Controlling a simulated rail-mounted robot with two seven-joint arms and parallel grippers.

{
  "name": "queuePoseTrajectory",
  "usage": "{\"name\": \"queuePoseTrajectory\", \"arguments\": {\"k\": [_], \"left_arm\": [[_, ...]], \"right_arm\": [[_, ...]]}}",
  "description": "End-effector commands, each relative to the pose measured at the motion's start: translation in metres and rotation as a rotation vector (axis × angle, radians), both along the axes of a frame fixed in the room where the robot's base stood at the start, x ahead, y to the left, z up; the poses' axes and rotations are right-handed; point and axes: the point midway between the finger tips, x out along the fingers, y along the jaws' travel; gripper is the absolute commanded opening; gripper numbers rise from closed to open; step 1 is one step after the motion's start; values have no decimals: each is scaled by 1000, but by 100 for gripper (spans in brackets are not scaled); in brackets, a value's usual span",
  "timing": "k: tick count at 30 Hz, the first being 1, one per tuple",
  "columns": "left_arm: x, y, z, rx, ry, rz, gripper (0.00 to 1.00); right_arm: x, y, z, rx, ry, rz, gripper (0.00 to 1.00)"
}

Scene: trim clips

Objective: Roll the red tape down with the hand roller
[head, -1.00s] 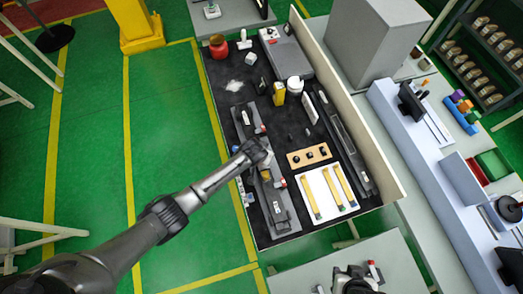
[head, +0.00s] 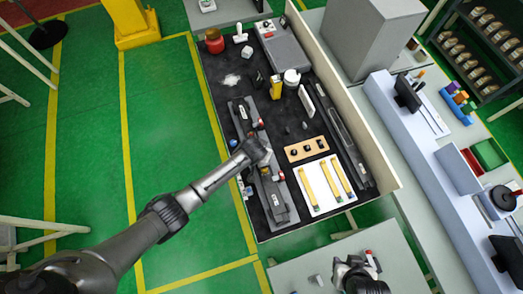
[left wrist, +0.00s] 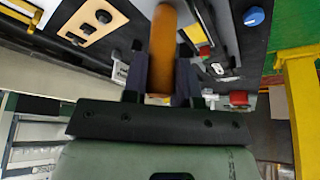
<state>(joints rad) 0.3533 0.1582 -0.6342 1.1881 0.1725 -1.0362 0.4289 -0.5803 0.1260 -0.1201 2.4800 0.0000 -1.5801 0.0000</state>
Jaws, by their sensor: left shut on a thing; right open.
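My left gripper (head: 258,152) is over the dark grey bar-shaped fixture (head: 277,200) on the black bench mat. In the left wrist view its fingers (left wrist: 162,85) are shut around a thick orange-brown handle (left wrist: 163,40), probably the hand roller's. Its roller end is not visible. A small red piece (left wrist: 238,98) shows right of the fingers in the wrist view; I cannot tell whether it is the red tape. My arm and gripper hide part of the fixture in the head view. My right gripper (head: 358,270) is open over the pale table at the bottom.
A wooden block with black knobs (head: 306,149) and a white board with yellow strips (head: 309,197) lie right of the fixture. A yellow bottle (head: 276,88), a red pot (head: 214,42) and a grey case (head: 284,50) stand farther back. A low wall (head: 350,110) edges the bench's right side.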

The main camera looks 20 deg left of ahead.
Motion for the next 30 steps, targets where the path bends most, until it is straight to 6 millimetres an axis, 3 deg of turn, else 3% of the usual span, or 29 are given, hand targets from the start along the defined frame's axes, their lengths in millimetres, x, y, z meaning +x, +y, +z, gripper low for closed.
{"name": "queuePoseTrajectory", "arguments": {"k": [7,30], "left_arm": [[-3,3,-7,6,13,2,0],[17,19,-7,6,14,2,0]], "right_arm": [[0,2,-2,6,0,-4,43],[0,1,-11,4,0,-3,43]]}}
